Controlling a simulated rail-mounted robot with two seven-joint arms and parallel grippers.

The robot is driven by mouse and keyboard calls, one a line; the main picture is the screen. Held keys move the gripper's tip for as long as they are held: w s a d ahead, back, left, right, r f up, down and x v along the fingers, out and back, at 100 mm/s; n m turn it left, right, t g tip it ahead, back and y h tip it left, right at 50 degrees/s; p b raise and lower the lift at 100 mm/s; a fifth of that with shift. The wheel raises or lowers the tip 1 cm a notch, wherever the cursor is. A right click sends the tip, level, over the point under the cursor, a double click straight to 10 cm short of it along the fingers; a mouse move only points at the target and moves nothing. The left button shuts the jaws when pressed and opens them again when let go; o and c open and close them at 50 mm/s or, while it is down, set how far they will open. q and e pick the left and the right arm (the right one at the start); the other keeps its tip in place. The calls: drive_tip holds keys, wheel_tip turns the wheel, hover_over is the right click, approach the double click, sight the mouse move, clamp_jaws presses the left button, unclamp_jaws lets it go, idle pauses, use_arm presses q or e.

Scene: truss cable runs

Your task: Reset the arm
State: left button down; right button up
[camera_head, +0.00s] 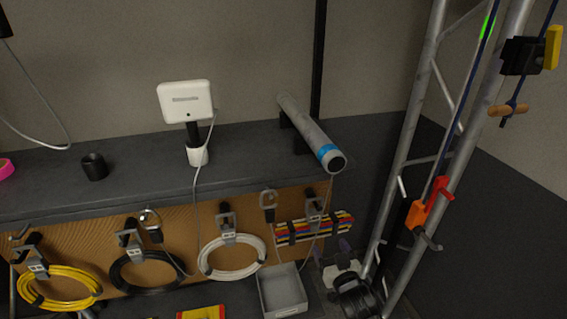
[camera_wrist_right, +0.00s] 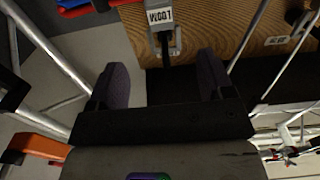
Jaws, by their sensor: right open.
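My right gripper (camera_head: 332,247) is low at the right of the head view, in front of the lower bench area and left of the metal truss. Its two dark fingers are only partly seen there, behind its wrist. In the right wrist view my right gripper (camera_wrist_right: 162,78) has its fingers spread wide with nothing between them. A hook with a tag reading W001 (camera_wrist_right: 160,17) shows beyond the fingertips, apart from them. My left arm and gripper are not in view.
A truss (camera_head: 407,150) with an orange clip (camera_head: 416,214) stands close to the right arm. A grey bin (camera_head: 283,291) is left of it. Coiled cables, such as the white one (camera_head: 232,258), hang on the wooden panel. The dark bench top (camera_head: 250,150) holds a grey tube (camera_head: 305,128).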

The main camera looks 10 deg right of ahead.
drive_tip(key=s+d+r+g+h+p, duration=0.1)
drive_tip(key=s+r+g+h, duration=0.15)
drive_tip(key=s+g, duration=0.95)
drive_tip(key=s+f+g+p, duration=0.1)
drive_tip(key=s+f, duration=0.3)
drive_tip(key=s, duration=0.7)
drive_tip(key=s+f+g+p, duration=0.1)
drive_tip(key=s+f, duration=0.3)
drive_tip(key=s, duration=0.7)
drive_tip(key=s+f+p, duration=0.1)
drive_tip(key=s+f, duration=0.3)
drive_tip(key=s, duration=0.6)
wheel_tip(320, 180, up, 38)
drive_tip(key=p, duration=3.8)
drive_tip(key=shift+d, duration=0.2)
